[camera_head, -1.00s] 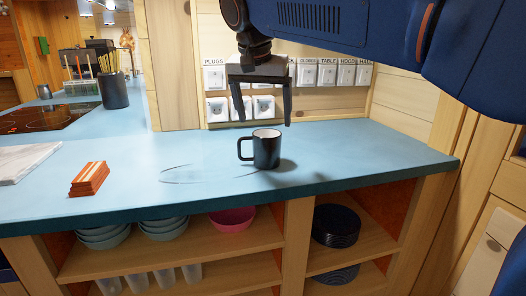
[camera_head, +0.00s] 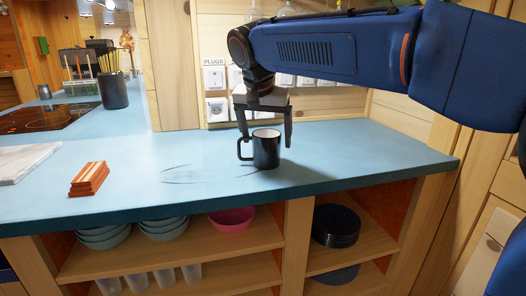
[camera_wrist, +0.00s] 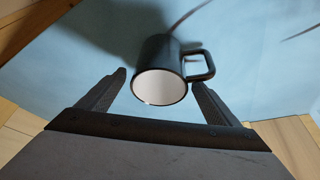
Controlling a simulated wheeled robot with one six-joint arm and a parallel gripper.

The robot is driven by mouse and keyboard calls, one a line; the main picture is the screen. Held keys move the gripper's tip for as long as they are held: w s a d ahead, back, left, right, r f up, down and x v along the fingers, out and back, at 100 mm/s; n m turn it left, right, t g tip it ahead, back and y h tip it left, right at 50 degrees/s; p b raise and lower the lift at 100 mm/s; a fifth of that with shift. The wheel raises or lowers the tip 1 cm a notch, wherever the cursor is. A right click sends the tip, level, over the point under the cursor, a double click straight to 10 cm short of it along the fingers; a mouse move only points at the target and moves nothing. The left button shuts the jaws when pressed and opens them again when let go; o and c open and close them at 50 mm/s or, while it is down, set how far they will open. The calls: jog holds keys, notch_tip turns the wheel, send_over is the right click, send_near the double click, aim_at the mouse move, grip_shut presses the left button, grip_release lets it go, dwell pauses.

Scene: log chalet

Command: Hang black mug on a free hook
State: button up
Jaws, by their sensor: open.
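The black mug (camera_head: 266,152) stands upright on the blue counter, with its handle to the left in the head view. In the wrist view the mug (camera_wrist: 158,75) shows its pale inside, with its handle to the right. My gripper (camera_head: 265,142) is open just above the mug, its fingers on either side of the rim. In the wrist view the fingertips of my gripper (camera_wrist: 158,78) flank the mug, and neither is clearly touching it. No hooks are visible in these frames.
The blue counter (camera_head: 330,155) is clear around the mug. A stack of orange coasters (camera_head: 89,179) lies to the left. A dark utensil holder (camera_head: 113,91) stands farther back. Wall sockets (camera_head: 217,108) are behind my arm. Shelves with bowls (camera_head: 163,228) are below.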

jog(key=c, duration=1.4)
jog(key=shift+o, duration=0.2)
notch_tip(320, 180, up, 10)
